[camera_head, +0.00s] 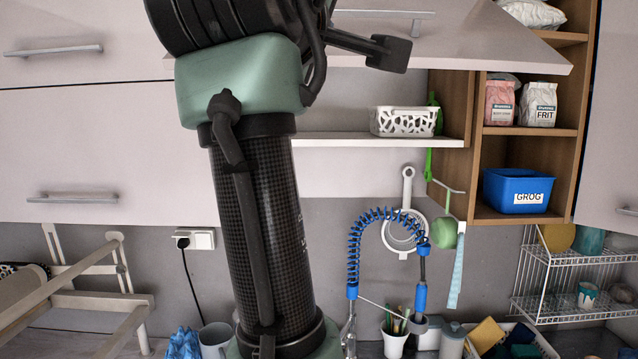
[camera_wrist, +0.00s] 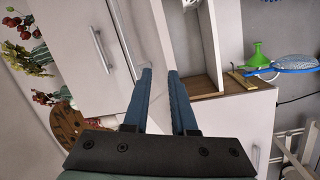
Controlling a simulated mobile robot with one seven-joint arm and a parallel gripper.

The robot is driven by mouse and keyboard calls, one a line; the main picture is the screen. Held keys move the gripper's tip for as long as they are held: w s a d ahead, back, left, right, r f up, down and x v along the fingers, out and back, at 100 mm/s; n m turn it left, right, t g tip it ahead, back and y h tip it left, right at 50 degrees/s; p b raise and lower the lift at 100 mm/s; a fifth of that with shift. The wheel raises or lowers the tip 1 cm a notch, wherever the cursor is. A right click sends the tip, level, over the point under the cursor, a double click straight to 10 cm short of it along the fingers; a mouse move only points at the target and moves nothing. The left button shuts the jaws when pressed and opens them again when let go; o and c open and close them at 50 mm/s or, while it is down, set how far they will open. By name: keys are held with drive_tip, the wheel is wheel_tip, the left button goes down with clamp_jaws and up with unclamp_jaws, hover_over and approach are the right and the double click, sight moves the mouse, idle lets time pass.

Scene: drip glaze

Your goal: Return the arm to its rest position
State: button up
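My gripper (camera_wrist: 160,72) shows in the wrist view as two dark blue fingers reaching up from a black mount. The fingers are apart with a gap between them, and nothing is held in it. Past the fingertips are pale cabinet fronts and a wooden shelf edge (camera_wrist: 208,86), seen tilted. In the head view my arm (camera_head: 262,220) rises through the foreground, left of centre, and leaves the top of the picture. I cannot make out the gripper's fingers there.
An open cabinet flap (camera_head: 480,35) juts out near my arm in the head view. A wall shelf (camera_head: 350,139) holds a white basket (camera_head: 405,121). A blue GROG bin (camera_head: 518,190) sits in the wooden shelving. A blue coiled hose (camera_head: 355,250) and a wire rack (camera_head: 555,280) stand right.

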drive_tip(key=s+a+f+m+t+y+b, duration=0.15)
drive_tip(key=s+f+m+t+b, duration=0.3)
drive_tip(key=f, duration=0.65)
drive_tip(key=s+f+m+t+y+b, duration=0.1)
drive_tip(key=s+f+m+t+b, duration=0.1)
drive_tip(key=s, duration=0.6)
drive_tip(key=s+d+f+m+t+y+b, duration=0.1)
drive_tip(key=s+f+m+t+b, duration=0.1)
drive_tip(key=s+f+m+b, duration=0.2)
drive_tip(key=s+f, duration=0.2)
drive_tip(key=s, duration=0.2)
drive_tip(key=shift+m+b, duration=0.3)
drive_tip(key=shift+m, duration=0.05)
